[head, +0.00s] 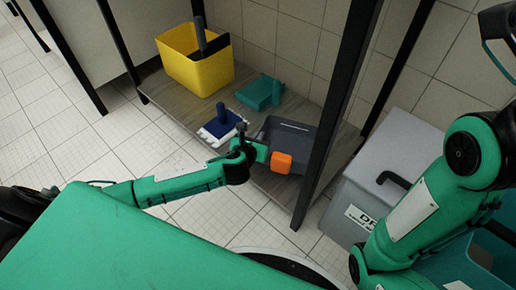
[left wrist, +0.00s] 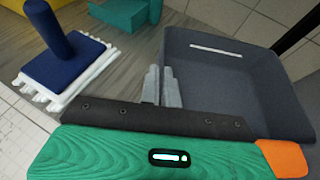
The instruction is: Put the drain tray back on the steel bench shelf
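The drain tray (head: 292,140) is dark grey with an orange part (head: 281,162) at its front. It is at the right end of the low wood-look bench shelf (head: 183,100), beside a black bench leg. In the left wrist view the tray (left wrist: 235,85) fills the right half, with a pale strip on its far wall. My left gripper (head: 250,152) is at the tray's left side. Its two grey fingers (left wrist: 162,87) are close together over the tray's left rim and appear shut on it. I cannot tell whether the tray's underside touches the shelf. My right gripper is not in view.
On the shelf stand a yellow bucket (head: 194,62), a teal block-like item (head: 260,92) and a blue-handled white brush (head: 221,126), close left of the tray. A grey lidded box (head: 384,180) stands right of the bench leg (head: 335,110). Tiled floor lies in front.

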